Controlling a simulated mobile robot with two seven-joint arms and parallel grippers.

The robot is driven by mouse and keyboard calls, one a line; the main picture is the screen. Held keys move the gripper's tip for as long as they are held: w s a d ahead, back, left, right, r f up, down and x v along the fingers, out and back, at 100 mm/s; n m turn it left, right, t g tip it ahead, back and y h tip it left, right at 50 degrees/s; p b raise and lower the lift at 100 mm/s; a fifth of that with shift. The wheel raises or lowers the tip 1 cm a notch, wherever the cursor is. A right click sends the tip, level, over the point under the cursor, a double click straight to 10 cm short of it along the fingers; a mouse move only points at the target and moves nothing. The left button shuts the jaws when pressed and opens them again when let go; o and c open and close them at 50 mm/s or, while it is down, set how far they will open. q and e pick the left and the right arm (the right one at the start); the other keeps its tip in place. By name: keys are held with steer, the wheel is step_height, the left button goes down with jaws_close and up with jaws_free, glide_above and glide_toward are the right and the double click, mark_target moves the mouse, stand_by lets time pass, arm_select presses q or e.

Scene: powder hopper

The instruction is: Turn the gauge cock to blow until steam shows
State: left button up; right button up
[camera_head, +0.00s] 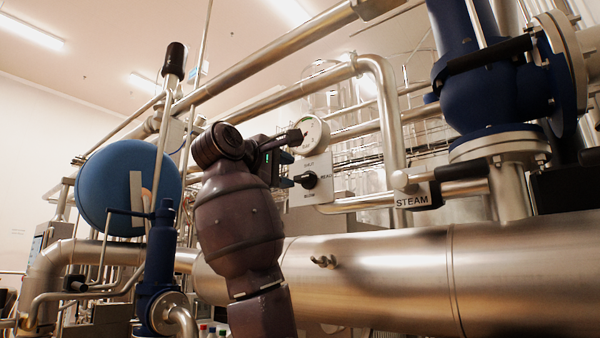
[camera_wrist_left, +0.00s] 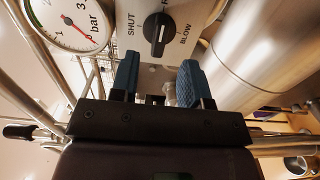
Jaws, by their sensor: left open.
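The gauge cock is a black knob (camera_head: 308,180) on a pale plate (camera_head: 321,192) marked SHUT, READ and BLOW. In the left wrist view the knob (camera_wrist_left: 159,35) has its white mark toward the partly cut-off READ label. A round pressure gauge (camera_head: 312,134) sits just above the plate; its red needle shows in the left wrist view (camera_wrist_left: 76,28). My left gripper (camera_head: 292,160) is open in front of the plate. Its blue fingers (camera_wrist_left: 159,78) are apart, with the knob beyond their tips and nothing between them. My right gripper is out of view.
A large steel pipe (camera_head: 380,270) runs below the plate. A pipe tagged STEAM (camera_head: 411,201) and a blue valve (camera_head: 490,95) stand to the right. A blue disc (camera_head: 128,185) and thin pipes crowd the left. No steam shows.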

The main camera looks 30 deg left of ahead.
mark_target(301, 177)
arm_select(q)
steer(key=shift+w+d+p, duration=0.2)
steer(key=shift+w+p, duration=0.55)
steer(key=shift+w, duration=1.85)
jaws_close()
